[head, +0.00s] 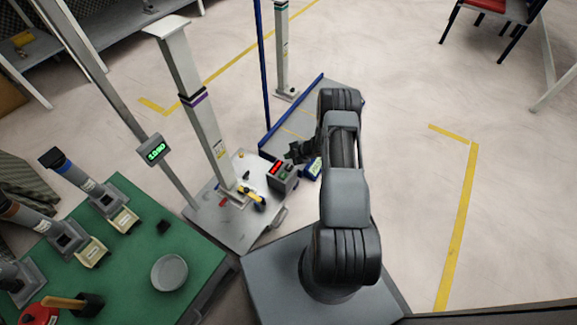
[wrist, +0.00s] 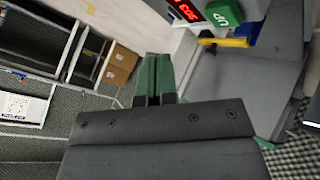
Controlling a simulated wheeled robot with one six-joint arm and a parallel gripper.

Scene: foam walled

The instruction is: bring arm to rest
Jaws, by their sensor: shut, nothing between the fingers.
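My arm rises from its grey base and bends away from me in the head view. My gripper (head: 296,152) is at its far end, small and partly hidden by the arm's dark wrist. It is beside a dark control box with a red display (head: 282,174); I cannot tell whether they touch. In the wrist view the two narrow fingers of my gripper (wrist: 153,78) are together with nothing between them. A red display (wrist: 193,11) and a green "UP" button (wrist: 223,13) show beyond them at the upper right.
A grey column (head: 201,115) stands on a plate left of the arm. A green bench (head: 135,265) with a round dish (head: 169,272), a mallet (head: 88,303) and several tools is at lower left. A blue-edged platform (head: 290,125) is behind. Floor at right is open.

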